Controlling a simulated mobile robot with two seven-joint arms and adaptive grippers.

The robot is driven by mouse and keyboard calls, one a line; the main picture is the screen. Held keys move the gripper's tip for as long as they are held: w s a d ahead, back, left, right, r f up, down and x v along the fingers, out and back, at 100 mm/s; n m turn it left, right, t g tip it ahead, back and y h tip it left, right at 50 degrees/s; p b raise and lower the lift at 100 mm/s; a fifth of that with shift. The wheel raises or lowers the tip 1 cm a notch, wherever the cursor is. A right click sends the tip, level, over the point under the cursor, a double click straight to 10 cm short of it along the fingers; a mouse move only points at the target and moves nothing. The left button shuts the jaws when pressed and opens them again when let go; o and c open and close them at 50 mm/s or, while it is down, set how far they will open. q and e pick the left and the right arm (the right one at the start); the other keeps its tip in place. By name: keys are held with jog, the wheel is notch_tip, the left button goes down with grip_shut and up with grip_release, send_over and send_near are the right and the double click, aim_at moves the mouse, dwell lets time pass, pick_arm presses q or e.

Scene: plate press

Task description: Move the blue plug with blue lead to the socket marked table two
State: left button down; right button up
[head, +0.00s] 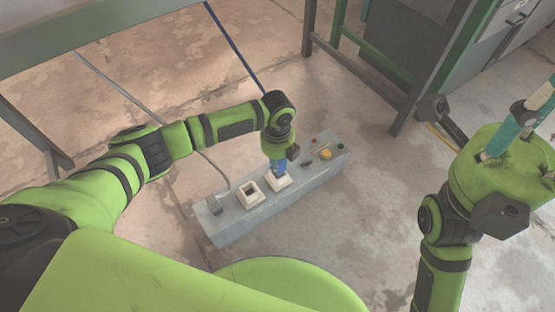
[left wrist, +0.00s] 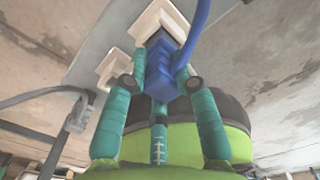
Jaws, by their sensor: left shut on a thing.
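My left gripper (head: 279,161) is shut on the blue plug (left wrist: 166,66), its teal fingers around the plug body. The plug is at the right white socket (head: 279,181) on the grey box; I cannot tell whether it is seated or just above. The blue lead (left wrist: 204,30) rises from the plug in the left wrist view. The left white socket (head: 250,195) is empty, with a dark opening. No socket marking is legible. My right gripper (head: 516,122) is at the right, away from the box, with its fingertips partly cut off.
The grey box (head: 235,230) stands on the floor and has a yellow button (head: 326,154) and small controls at its right end. A grey cable (head: 211,163) reaches its left end. Table legs (head: 309,28) and a green-framed machine stand behind. Floor around the box is mostly clear.

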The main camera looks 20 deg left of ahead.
pick_arm(q)
jog(key=shift+f+b, duration=0.4)
jog(key=shift+f, duration=0.35)
jog(key=c, duration=0.9)
grip_release()
notch_tip(320, 180, up, 12)
